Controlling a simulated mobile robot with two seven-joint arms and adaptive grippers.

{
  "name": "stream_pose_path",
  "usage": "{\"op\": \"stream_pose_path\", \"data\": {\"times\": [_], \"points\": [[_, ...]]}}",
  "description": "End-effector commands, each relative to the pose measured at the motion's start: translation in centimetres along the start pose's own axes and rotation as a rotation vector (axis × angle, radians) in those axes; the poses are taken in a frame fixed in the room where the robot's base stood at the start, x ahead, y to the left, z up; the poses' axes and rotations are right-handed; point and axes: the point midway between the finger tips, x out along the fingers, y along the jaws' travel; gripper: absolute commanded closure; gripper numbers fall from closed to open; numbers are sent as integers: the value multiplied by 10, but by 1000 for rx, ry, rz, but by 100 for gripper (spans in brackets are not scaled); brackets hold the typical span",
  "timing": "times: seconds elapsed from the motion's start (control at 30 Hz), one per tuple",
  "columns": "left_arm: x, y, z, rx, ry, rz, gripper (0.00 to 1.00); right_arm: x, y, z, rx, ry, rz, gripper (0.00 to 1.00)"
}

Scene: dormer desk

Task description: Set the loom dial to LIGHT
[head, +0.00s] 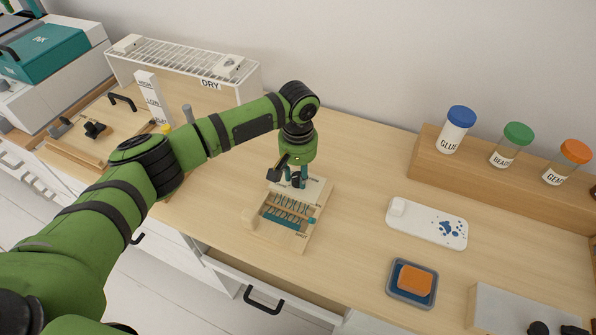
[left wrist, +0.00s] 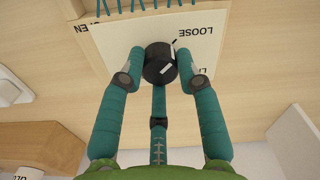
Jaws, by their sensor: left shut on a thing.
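The loom (head: 307,238) is a small pale wooden board with teal threads, lying on the desk in the head view. Its dial (left wrist: 158,66) is a round black knob with a white mark, on the loom's pale panel in the left wrist view. The word LOOSE (left wrist: 195,31) is printed beside the dial; another label below it is mostly hidden by a finger. My left gripper (head: 298,181) points down over the far end of the loom. Its teal fingers (left wrist: 161,62) are shut on the dial, one on each side. My right gripper is not in view.
Jars stand on a wooden ledge (head: 480,170) behind. A white rack marked DRY (head: 185,68) stands at the back left. An open drawer (head: 255,275) is below the front edge.

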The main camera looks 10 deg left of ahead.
Motion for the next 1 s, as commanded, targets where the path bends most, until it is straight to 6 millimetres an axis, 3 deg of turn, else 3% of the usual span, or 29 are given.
{"op": "stream_pose_path", "data": {"times": [0.5, 1.0], "points": [[-3, 0, 2, 364, -7, 0, 99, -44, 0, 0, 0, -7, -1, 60], [-1, 0, 1, 840, -5, 2, 99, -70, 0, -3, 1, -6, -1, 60]]}}
